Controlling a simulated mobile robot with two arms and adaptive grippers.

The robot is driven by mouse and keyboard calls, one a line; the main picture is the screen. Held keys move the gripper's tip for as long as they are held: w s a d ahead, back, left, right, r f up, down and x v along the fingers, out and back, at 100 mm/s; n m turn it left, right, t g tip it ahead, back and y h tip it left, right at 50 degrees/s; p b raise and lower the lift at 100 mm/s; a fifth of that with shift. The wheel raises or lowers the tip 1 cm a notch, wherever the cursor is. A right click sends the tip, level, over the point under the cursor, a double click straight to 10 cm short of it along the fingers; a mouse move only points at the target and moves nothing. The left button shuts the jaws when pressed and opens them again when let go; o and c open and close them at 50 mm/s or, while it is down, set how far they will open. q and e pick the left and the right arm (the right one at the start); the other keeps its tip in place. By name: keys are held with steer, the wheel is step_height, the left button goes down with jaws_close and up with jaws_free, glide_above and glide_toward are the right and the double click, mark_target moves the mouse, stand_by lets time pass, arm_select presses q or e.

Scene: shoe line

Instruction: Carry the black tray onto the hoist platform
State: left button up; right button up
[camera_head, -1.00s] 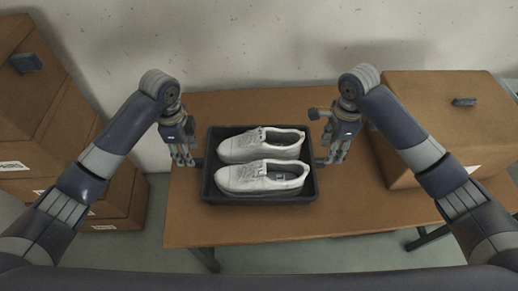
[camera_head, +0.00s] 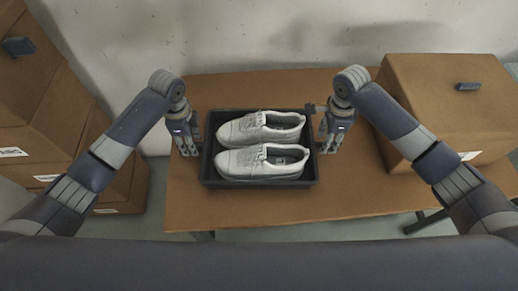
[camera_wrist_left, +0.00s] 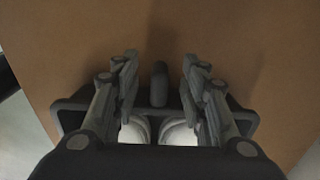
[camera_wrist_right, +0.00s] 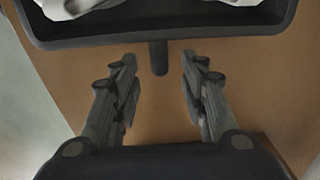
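The black tray (camera_head: 260,184) lies on the brown table and holds a pair of white shoes (camera_head: 262,162). A dark handle sticks out from each end. My left gripper (camera_head: 188,150) is at the tray's left end; in the left wrist view its open fingers stand on both sides of the handle (camera_wrist_left: 159,84), apart from it. My right gripper (camera_head: 330,147) is at the right end; in the right wrist view its fingers are open, with the other handle (camera_wrist_right: 159,58) between their tips. The hoist platform is not recognisable in these views.
The brown table (camera_head: 270,212) has bare room in front of the tray and behind it. A large cardboard box (camera_head: 450,105) stands on the table at the right, close to my right arm. Stacked boxes (camera_head: 60,130) stand at the left. A wall is behind.

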arm_select(q)
steer(key=shift+f, duration=2)
arm_select(e)
steer(key=shift+f, duration=2)
arm_select(q)
jaws_close()
arm_select(e)
jaws_close()
arm_select(q)
steer(key=shift+r, duration=0.1)
arm_select(e)
steer(key=shift+r, duration=0.1)
